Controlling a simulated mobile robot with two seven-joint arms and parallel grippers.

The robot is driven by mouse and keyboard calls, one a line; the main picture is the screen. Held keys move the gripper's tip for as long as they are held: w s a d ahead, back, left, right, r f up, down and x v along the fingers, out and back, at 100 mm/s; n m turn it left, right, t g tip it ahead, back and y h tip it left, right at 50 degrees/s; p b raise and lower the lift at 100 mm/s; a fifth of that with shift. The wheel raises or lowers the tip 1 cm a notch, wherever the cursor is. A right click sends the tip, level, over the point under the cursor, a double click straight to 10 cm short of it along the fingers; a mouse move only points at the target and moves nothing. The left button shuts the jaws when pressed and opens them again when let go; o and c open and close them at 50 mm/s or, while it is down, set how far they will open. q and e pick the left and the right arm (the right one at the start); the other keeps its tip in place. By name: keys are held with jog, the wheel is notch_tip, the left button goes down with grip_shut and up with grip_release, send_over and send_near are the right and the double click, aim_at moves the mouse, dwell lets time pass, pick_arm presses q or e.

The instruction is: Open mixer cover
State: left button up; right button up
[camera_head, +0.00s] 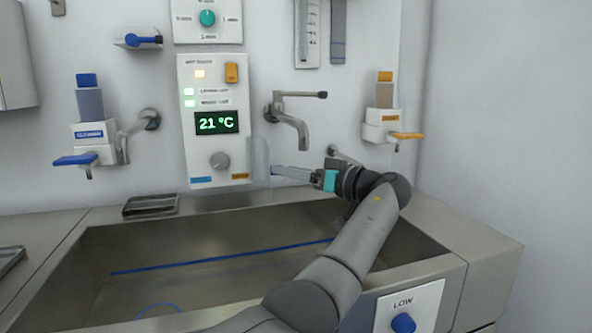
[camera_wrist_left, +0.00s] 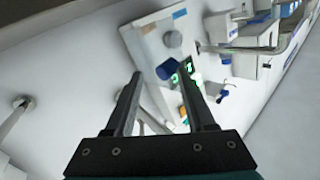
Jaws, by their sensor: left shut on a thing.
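The clear cover is hard to make out there. My right gripper is not in view.
A steel sink (camera_head: 190,245) lies below my arm. A metal tap (camera_head: 292,115) sticks out just above my gripper. A blue-lever dispenser (camera_head: 90,130) is at left and an orange-lever one (camera_head: 385,120) at right. A small tray (camera_head: 150,205) rests on the sink's back ledge.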

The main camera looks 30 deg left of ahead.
pick_arm(q)
jog(key=o, duration=0.3)
jog(key=shift+s+a+r, duration=0.1)
jog(key=shift+a+r, duration=0.1)
jog(key=shift+a, duration=0.85)
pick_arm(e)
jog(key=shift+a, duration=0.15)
pick_arm(q)
jog(key=shift+d, duration=0.1)
jog(key=shift+s+d+f+p, duration=0.1)
jog(key=shift+s+d+p, duration=0.2)
jog(key=shift+d, duration=2.35)
jog(key=shift+s+d+f+p, duration=0.15)
jog(key=shift+d+p, duration=0.3)
jog(key=shift+d, duration=2.15)
jog(key=shift+s+d+r+p, duration=0.1)
jog(key=shift+s+d+p, duration=0.2)
jog(key=shift+d, duration=2.35)
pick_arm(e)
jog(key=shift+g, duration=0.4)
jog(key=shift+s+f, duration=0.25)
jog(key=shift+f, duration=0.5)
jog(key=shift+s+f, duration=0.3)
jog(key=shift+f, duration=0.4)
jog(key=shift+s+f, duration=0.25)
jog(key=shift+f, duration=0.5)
pick_arm(q)
jog(key=shift+w, duration=0.1)
